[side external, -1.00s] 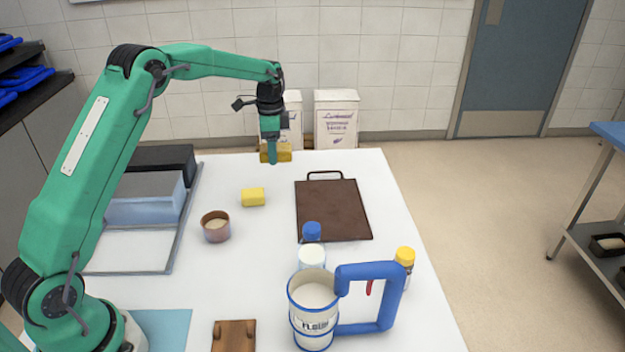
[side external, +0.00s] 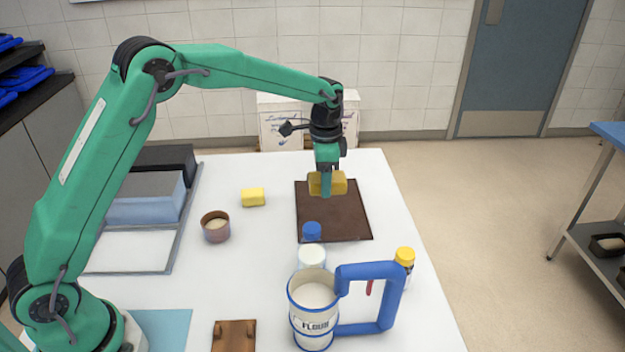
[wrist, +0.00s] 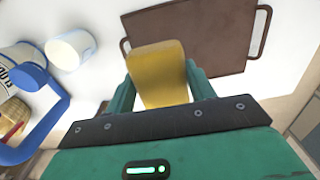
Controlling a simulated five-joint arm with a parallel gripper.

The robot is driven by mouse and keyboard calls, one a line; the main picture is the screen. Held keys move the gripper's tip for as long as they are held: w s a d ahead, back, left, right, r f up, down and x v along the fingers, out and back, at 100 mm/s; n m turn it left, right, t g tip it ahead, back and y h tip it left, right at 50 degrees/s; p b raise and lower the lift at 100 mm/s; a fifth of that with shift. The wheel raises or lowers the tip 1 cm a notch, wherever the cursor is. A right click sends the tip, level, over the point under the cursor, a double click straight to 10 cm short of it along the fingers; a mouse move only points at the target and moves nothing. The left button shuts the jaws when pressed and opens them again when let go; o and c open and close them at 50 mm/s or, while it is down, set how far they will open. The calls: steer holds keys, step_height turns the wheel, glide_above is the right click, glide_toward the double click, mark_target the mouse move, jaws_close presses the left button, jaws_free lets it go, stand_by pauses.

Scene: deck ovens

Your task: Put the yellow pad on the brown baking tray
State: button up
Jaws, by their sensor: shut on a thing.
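My gripper (side external: 326,190) is shut on the yellow pad (side external: 339,184). In the side external view the pad appears over the far part of the brown baking tray (side external: 334,222). The tray is dark, flat and rectangular, lying on the white table, with its far handle hidden behind my gripper and the pad. In the wrist view the pad (wrist: 160,72) is between the two green fingers, and the tray (wrist: 205,35) lies beyond it. The pad seems held above the tray; the exact gap cannot be told.
A smaller, brighter yellow block (side external: 253,197) lies left of the tray, near a small brown bowl (side external: 215,228). A blue-capped white jar (side external: 312,255) stands by the tray's near edge. A flour mug (side external: 313,318) with a big blue handle and a yellow-capped bottle (side external: 404,262) stand nearer.

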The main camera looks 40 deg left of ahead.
steer(key=s+d, duration=0.3)
steer(key=d, duration=0.5)
glide_above(329, 214)
step_height(329, 214, down, 7)
steer(key=shift+r, duration=0.1)
steer(key=shift+f, duration=2.05)
steer(key=shift+f, duration=0.1)
steer(key=o, duration=1)
